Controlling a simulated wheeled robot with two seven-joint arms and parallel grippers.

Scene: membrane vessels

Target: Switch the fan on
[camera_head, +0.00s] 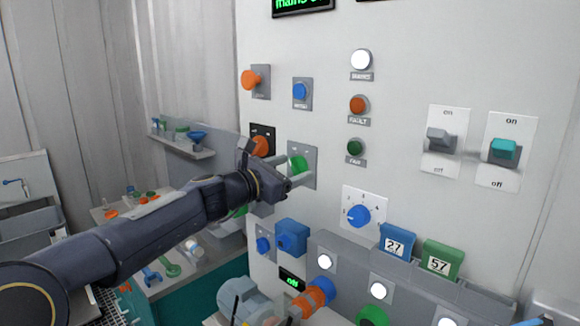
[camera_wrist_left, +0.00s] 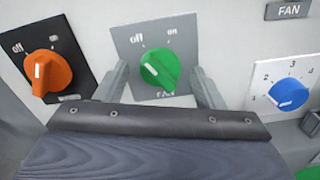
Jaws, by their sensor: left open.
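The fan switch is a green rotary knob (camera_wrist_left: 160,69) on a grey plate (camera_wrist_left: 127,45) marked off and on, with FAN below it. Its white mark sits left of the knob's middle; I cannot tell exactly which label it stands for. In the head view the green knob (camera_head: 297,166) is partly hidden by my left gripper (camera_head: 296,172). The gripper is open, with one finger on each side of the knob in the wrist view (camera_wrist_left: 161,88); contact is not clear. The green FAN lamp (camera_head: 355,147) looks dark. My right gripper is not in view.
An orange off/on knob (camera_wrist_left: 47,73) is close left of the fan switch. A blue numbered dial (camera_head: 358,215) is to its lower right. Two rocker switches (camera_head: 440,139) (camera_head: 503,149) are farther right. Blue and orange parts (camera_head: 318,291) project below.

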